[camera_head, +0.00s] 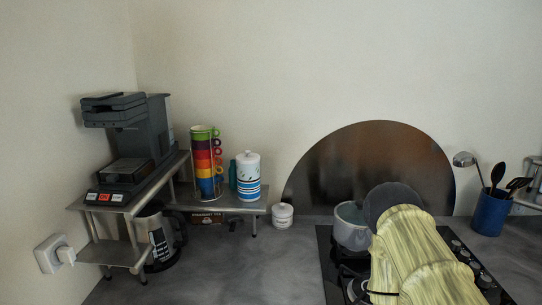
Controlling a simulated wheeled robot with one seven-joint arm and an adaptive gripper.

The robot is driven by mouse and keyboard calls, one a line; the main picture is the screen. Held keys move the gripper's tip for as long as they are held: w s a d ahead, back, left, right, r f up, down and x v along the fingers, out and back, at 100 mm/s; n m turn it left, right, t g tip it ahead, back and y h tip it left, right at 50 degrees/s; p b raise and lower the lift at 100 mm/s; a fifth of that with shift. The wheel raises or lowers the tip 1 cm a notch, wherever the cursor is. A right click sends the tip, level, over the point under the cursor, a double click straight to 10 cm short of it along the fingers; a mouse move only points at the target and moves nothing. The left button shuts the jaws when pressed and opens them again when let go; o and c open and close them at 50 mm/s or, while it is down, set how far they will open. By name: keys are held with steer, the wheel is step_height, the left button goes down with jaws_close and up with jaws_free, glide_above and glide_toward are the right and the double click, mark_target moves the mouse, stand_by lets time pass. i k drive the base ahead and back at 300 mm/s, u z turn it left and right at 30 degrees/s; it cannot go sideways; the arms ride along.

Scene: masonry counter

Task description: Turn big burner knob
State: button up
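A black cooktop (328,262) lies on the counter at the lower right. A column of several small knobs (474,265) runs along its right side. They are small in the picture, and I cannot tell which one belongs to the big burner or how it is turned. A pale yellow, streaked arm link, which looks like mine, covers the middle of the cooktop and hides most of the burners. My gripper is not visible.
A pot (351,236) stands at the cooktop's back left. A blue utensil holder (489,213) stands right of the cooktop. A round dark panel (340,165) leans behind. A white lidded jar (282,216) and a shelf (230,205) are left. The counter (240,270) front is clear.

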mark_target(464, 256)
steer(key=z, duration=1.3)
